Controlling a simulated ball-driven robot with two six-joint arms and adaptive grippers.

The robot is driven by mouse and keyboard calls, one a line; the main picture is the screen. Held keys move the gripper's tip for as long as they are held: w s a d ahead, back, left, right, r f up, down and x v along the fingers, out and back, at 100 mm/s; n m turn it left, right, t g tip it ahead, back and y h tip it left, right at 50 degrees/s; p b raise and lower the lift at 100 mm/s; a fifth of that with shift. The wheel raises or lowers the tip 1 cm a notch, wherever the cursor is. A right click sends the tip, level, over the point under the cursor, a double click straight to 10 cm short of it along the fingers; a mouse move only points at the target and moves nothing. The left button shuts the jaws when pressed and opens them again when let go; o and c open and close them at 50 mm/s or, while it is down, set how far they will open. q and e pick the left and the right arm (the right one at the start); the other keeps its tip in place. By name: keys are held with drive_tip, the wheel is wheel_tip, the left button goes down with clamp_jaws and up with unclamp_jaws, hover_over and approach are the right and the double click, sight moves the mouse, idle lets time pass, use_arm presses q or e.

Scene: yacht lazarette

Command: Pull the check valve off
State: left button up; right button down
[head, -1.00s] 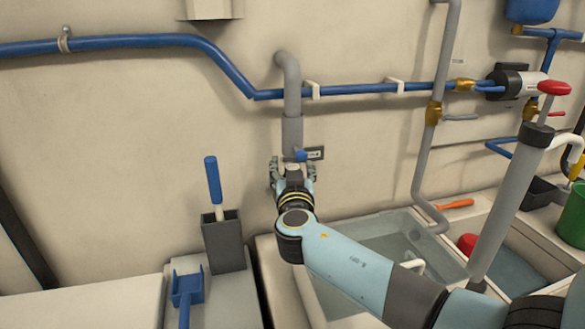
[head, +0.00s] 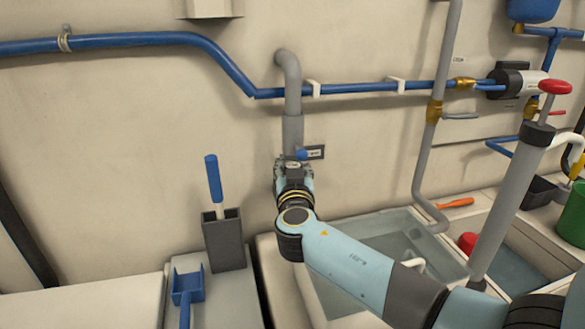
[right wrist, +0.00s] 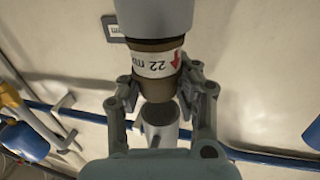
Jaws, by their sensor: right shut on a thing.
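The check valve (right wrist: 157,62) is a brown cylinder with a white "22 mm" label and a red arrow. My right gripper (right wrist: 160,92) is shut on it, one finger at each side of its end. A wider grey cylinder (right wrist: 155,16) meets the valve's other end in the right wrist view. Beyond the fingers is a grey pipe end (right wrist: 160,132) with a dark mouth; I cannot tell whether it touches the valve. In the head view, my right gripper (head: 293,172) is just under the vertical grey pipe (head: 292,130) and mostly hides the valve. My left gripper is out of view.
A blue pipe (head: 140,40) runs along the wall behind. A grey holder (head: 223,240) with a blue-handled tool stands at left. A water-filled basin (head: 385,240) and a grey hand pump (head: 510,205) are at right.

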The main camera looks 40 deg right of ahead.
drive_tip(key=shift+r+p, duration=0.5)
drive_tip(key=shift+r, duration=0.85)
drive_tip(key=shift+s+r, duration=0.1)
drive_tip(key=shift+r, duration=0.2)
drive_tip(key=s+d+b+v, duration=0.1)
drive_tip(key=v, duration=0.7)
drive_tip(key=shift+s+b, duration=0.4)
idle(0.5)
